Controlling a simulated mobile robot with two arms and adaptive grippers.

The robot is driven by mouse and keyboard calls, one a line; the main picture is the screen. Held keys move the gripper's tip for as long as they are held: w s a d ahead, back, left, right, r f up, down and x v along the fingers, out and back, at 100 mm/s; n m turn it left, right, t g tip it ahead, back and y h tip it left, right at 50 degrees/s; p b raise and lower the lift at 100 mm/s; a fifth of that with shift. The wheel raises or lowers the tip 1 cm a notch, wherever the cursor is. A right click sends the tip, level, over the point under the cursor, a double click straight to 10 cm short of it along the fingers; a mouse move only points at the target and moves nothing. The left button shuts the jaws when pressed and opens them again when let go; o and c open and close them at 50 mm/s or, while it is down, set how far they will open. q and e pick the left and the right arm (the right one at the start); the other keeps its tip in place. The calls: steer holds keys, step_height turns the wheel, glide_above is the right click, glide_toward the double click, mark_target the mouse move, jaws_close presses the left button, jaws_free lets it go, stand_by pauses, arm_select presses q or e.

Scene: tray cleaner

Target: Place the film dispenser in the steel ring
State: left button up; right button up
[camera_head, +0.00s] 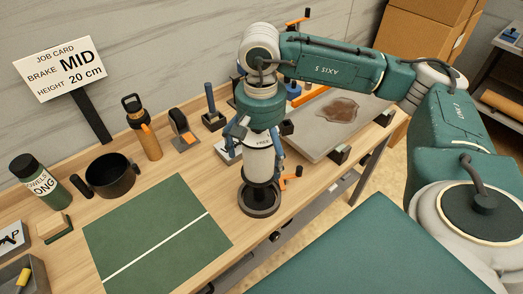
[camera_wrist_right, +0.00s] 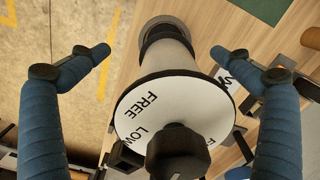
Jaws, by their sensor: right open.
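The film dispenser (camera_head: 258,160) is a pale cylinder with a dark lower part. It stands upright near the table's front edge. In the right wrist view its white round top (camera_wrist_right: 140,105) reads FREE and LOW, with a black knob (camera_wrist_right: 178,152). The dark steel ring (camera_head: 260,207) surrounds its foot, and its rim also shows in the right wrist view (camera_wrist_right: 160,22). The dispenser's foot appears to be inside the ring; its exact seating is hidden. My right gripper (camera_head: 258,143) is above and around the dispenser's top. Its fingers are spread apart, with visible gaps to the dispenser (camera_wrist_right: 160,52).
A green mat (camera_head: 150,235) with a white stripe lies left of the ring. A black pot (camera_head: 110,177), an orange bottle (camera_head: 147,138) and a green canister (camera_head: 38,180) stand farther left. A grey tray with a brown stain (camera_head: 325,125) lies behind right. An orange-handled clamp (camera_head: 291,178) is close right.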

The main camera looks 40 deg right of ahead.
mark_target(260, 133)
step_height(260, 133, up, 6)
steer(key=shift+w+r+b, duration=0.1)
steer(key=shift+r+b, duration=0.1)
steer(key=shift+b, duration=1.05)
step_height(260, 133, up, 5)
steer(key=shift+f, duration=0.15)
steer(key=shift+r, duration=0.55)
